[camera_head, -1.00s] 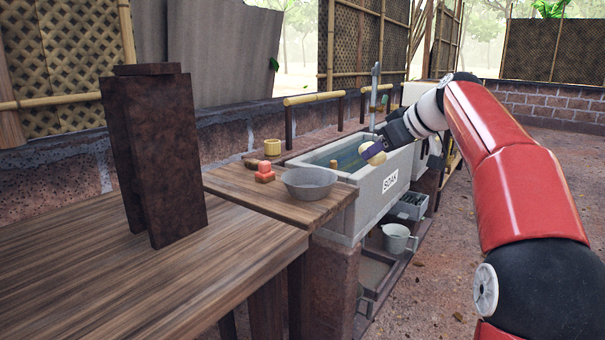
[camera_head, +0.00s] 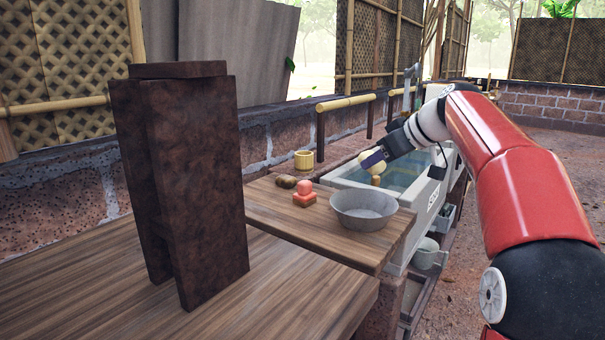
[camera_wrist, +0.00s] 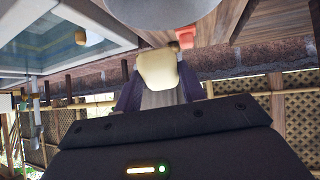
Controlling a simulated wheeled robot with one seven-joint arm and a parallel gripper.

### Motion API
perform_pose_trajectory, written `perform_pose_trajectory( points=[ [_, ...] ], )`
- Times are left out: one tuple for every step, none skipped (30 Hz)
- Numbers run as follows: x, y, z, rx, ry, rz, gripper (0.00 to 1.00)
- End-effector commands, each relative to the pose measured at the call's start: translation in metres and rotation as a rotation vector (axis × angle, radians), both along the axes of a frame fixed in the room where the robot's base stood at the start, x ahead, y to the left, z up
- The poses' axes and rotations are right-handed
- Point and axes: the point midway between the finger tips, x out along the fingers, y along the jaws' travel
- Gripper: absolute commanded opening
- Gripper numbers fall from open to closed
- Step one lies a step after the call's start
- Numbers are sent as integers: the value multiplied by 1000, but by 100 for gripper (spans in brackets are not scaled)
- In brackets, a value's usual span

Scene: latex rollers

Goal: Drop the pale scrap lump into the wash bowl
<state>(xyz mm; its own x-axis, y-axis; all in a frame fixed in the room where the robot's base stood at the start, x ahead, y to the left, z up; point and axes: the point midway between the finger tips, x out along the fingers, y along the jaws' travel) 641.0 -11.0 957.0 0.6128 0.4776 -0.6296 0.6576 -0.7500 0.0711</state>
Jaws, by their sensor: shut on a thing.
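The pale scrap lump (camera_head: 372,161) is held in my gripper (camera_head: 374,158), which is shut on it. In the wrist view the cream lump (camera_wrist: 158,69) sits between the two fingers (camera_wrist: 158,88). The wash bowl (camera_head: 363,211), a grey metal bowl, stands on the small wooden bench in front of the sink. In the head view my gripper is above the near end of the sink, just behind and above the bowl, apart from it. In the wrist view part of the bowl (camera_wrist: 160,10) shows at the top edge.
The water-filled sink (camera_head: 432,200) stands beyond the wooden bench (camera_head: 290,221). A red stamp-like object (camera_head: 305,194), a brown lump (camera_head: 286,181) and a yellow cup (camera_head: 304,160) are left of the bowl. A tall dark brown block (camera_head: 195,180) stands on the nearer table.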

Motion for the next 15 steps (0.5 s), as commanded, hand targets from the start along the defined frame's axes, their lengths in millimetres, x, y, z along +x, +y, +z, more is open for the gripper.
perform_pose_trajectory(
  points=[
    [0, 0, -10, 0, 0, 0, 13],
    [0, 0, -13, 0, 0, 0, 13],
    [0, 0, -17, 0, 0, 0, 13],
    [0, 0, -20, 1, 0, -1, 13],
    [0, 0, -22, 1, 0, -1, 13],
    [0, 0, -25, 0, 0, 0, 13],
    [0, 0, -26, 0, 0, -1, 13],
    [0, 0, -28, 0, -1, -1, 13],
    [0, 0, -29, 0, -2, 0, 13],
    [0, 0, -30, 0, -2, 0, 13],
    [0, 0, -30, 0, -2, 0, 13],
    [0, 0, -30, 0, -2, 0, 13],
    [0, 0, -31, 0, -2, 0, 13],
    [0, 0, -30, 0, -2, 0, 13],
    [0, 0, -30, 0, -2, 0, 13]
  ],
)
